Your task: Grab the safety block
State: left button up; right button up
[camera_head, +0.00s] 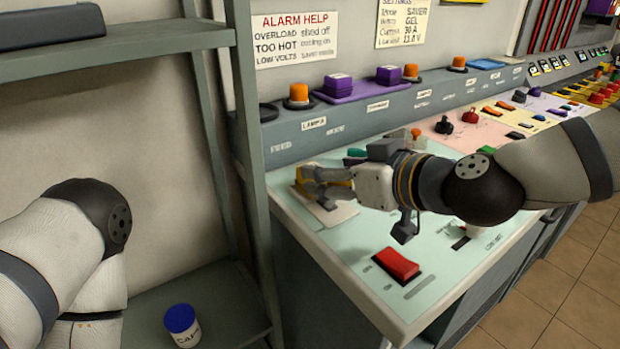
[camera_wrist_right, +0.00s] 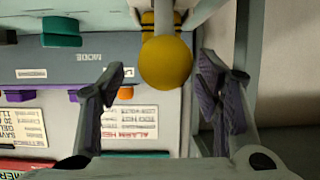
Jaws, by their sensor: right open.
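A yellow piece (camera_head: 345,185) shows among my right gripper's fingers, over a pale plate (camera_head: 335,214) at the panel's left end. In the right wrist view a rounded yellow knob (camera_wrist_right: 166,62) has a yellow and black striped part (camera_wrist_right: 148,24) behind it. I cannot tell for sure which part is the safety block. My right gripper (camera_head: 318,183) is open, with its fingers on either side of the knob; contact is not clear. The fingers and wrist partly hide the yellow piece. My left arm is at the lower left, with its gripper out of sight.
A red rocker switch (camera_head: 396,263) sits on the panel in front of my right wrist. Orange lamps (camera_head: 299,95) and purple blocks (camera_head: 338,86) line the raised ledge. A shelf upright (camera_head: 254,180) stands close left of the panel. A blue-lidded jar (camera_head: 181,325) stands on the low shelf.

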jog(key=x, duration=0.5)
jog(key=shift+a+b, duration=0.1)
jog(key=shift+b, duration=0.3)
jog(key=shift+r, duration=0.15)
jog(key=c, duration=1.3)
jog(key=shift+o, duration=0.2)
